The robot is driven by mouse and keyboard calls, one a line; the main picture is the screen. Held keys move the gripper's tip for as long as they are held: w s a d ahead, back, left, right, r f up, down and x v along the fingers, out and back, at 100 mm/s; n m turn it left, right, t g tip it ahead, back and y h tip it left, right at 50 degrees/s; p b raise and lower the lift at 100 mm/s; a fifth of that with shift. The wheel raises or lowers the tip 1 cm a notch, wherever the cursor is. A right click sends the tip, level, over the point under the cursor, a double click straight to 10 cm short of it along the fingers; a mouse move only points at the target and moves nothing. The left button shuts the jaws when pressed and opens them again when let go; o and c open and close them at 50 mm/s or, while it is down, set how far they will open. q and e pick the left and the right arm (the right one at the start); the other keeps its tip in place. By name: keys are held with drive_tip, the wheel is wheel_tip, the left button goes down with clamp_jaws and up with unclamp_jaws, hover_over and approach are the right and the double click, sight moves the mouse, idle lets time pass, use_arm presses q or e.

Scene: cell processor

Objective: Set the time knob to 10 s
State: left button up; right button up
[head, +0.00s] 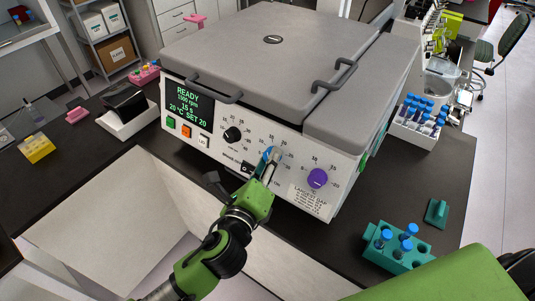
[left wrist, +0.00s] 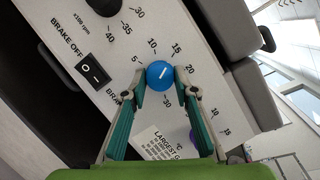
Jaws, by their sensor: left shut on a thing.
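The blue time knob (left wrist: 160,74) sits on the sloped front panel of the cell processor (head: 258,140), ringed by printed numbers from 5 to 30. Its white mark points toward the 15–20 side in the left wrist view. In the head view the knob (head: 266,154) is partly covered by my left gripper (head: 271,160). That gripper's teal fingers (left wrist: 160,93) are shut on the knob, one on each side. The display (head: 188,104) reads READY, 15 s and 20 °C SET 20.
A black knob (head: 233,134) and a purple knob (head: 317,178) flank the blue one. A brake switch (left wrist: 95,69) is close to the left finger. A teal tube rack (head: 397,246) stands on the dark bench at the right.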

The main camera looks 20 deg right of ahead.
use_arm(q)
drive_tip(key=shift+d+r+n+g+y+p, duration=0.1)
drive_tip(key=shift+n+g+y+p, duration=0.2)
drive_tip(key=shift+n+p, duration=0.75)
drive_tip(key=shift+a+r+n+g+y+p, duration=0.15)
drive_tip(key=shift+n+y, duration=0.3)
drive_tip(key=shift+n, duration=1.3)
drive_tip(key=shift+d+f+n+g+y+p, duration=0.25)
drive_tip(key=shift+n+p, duration=0.45)
drive_tip(key=shift+n, duration=0.7)
drive_tip(key=shift+a+r, duration=0.1)
drive_tip(key=shift+r, duration=0.05)
drive_tip(key=o, duration=1.1)
drive_tip(key=v, duration=1.2)
drive_tip(key=shift+r, duration=0.15)
